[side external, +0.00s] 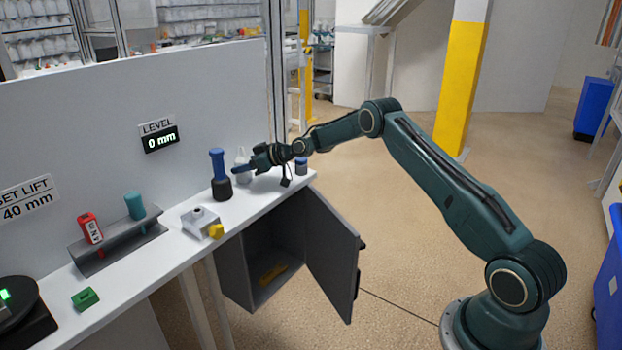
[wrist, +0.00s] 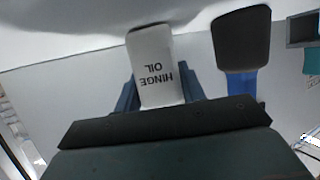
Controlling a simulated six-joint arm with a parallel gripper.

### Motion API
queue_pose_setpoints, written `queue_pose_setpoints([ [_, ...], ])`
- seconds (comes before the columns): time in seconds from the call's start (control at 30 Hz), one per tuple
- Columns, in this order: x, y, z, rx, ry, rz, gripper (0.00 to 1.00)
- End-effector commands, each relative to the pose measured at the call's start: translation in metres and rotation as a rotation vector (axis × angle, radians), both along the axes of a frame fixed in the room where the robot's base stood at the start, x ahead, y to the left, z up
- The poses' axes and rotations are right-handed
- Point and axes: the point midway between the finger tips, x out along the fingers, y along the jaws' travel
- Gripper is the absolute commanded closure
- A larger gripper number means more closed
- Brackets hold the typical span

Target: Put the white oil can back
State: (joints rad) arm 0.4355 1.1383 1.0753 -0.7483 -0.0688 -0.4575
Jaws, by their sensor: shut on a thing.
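The white oil can (wrist: 152,62), marked HINGE OIL, sits between the two fingers of my gripper (wrist: 160,88) in the wrist view. Its lettering appears upside down there. In the side view the white can (side external: 243,168) shows at the far end of the bench, partly hidden by my gripper (side external: 240,170). My gripper reaches it from the right and is shut on it. The can looks upright and at or very near the bench top; I cannot tell whether it touches.
A blue and black tool (side external: 220,175) stands just left of the can. A small dark-blue item (side external: 301,165) is on the right. The white bench (side external: 150,262) also holds a grey rack (side external: 118,246) and a grey block with a yellow knob (side external: 203,221). A cabinet door (side external: 331,255) hangs open below.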

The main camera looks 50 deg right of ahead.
Motion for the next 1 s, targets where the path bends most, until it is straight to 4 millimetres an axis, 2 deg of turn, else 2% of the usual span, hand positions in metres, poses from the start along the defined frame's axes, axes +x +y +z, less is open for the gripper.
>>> queue_pose_setpoints([
  [0.17, 0.000, 0.000, -0.002, 0.000, -0.001, 0.000, 0.92],
  [0.2, 0.000, 0.000, -0.003, 0.000, 0.000, 0.000, 0.56],
  [0.3, 0.000, 0.000, -0.003, 0.000, 0.000, 0.000, 0.38],
  [0.73, 0.000, 0.000, 0.001, 0.000, 0.000, 0.000, 0.38],
  [1.0, -0.013, -0.006, 0.006, -0.001, 0.002, -0.001, 0.38],
])
